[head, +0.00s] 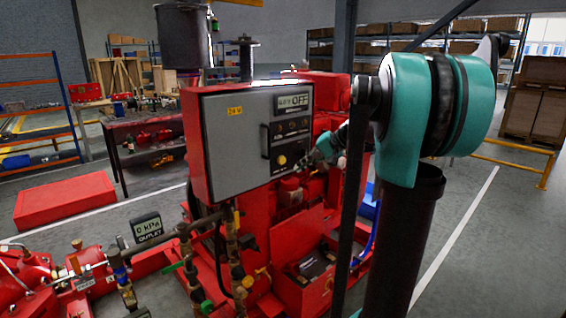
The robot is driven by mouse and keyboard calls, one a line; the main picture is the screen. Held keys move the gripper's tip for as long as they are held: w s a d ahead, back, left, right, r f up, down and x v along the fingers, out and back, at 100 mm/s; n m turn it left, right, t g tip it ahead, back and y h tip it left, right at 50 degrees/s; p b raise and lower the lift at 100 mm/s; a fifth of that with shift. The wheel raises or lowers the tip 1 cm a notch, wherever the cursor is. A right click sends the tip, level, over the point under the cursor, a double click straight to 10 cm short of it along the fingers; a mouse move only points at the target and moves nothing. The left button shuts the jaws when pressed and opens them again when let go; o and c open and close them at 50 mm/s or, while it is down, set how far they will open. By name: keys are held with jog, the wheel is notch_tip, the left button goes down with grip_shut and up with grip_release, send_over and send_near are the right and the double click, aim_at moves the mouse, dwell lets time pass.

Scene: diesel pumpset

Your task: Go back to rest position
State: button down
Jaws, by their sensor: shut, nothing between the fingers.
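The pumpset's control panel (235,140) is a grey-faced red box in the middle of the head view, with a display reading OFF (293,101), a row of small knobs and a yellow button (282,160) low on its face. My arm rises at the right in teal and black, and its far end reaches back toward the panel's lower right. My gripper (299,168) is small here, shut and empty, just right of the yellow button. I cannot tell whether it touches the panel.
Red pump pipework with valves and an OUTLET gauge reading 0 kPa (147,228) fills the lower left. A red block (65,200) lies on the floor, with a dark workbench (145,150) behind. A yellow rail (515,150) stands at right. Grey floor is clear at lower right.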

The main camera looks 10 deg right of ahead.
dwell(0.5)
jog(key=s+d+f+n+h, duration=0.1)
jog(key=s+f+h, duration=0.3)
jog(key=s+f, duration=0.9)
jog(key=s+d+f+n+h, duration=0.1)
jog(key=s+f+h, duration=0.3)
jog(key=s+f, duration=0.8)
jog(key=s+n, duration=0.1)
jog(key=s, duration=0.3)
jog(key=shift+d+f+n+g, duration=0.3)
jog(key=shift+f+n+g, duration=0.05)
jog(key=shift+n+g, duration=0.05)
jog(key=c, duration=2.3)
grip_release()
jog(key=shift+w, duration=0.1)
jog(key=o, duration=0.8)
jog(key=shift+c, duration=0.2)
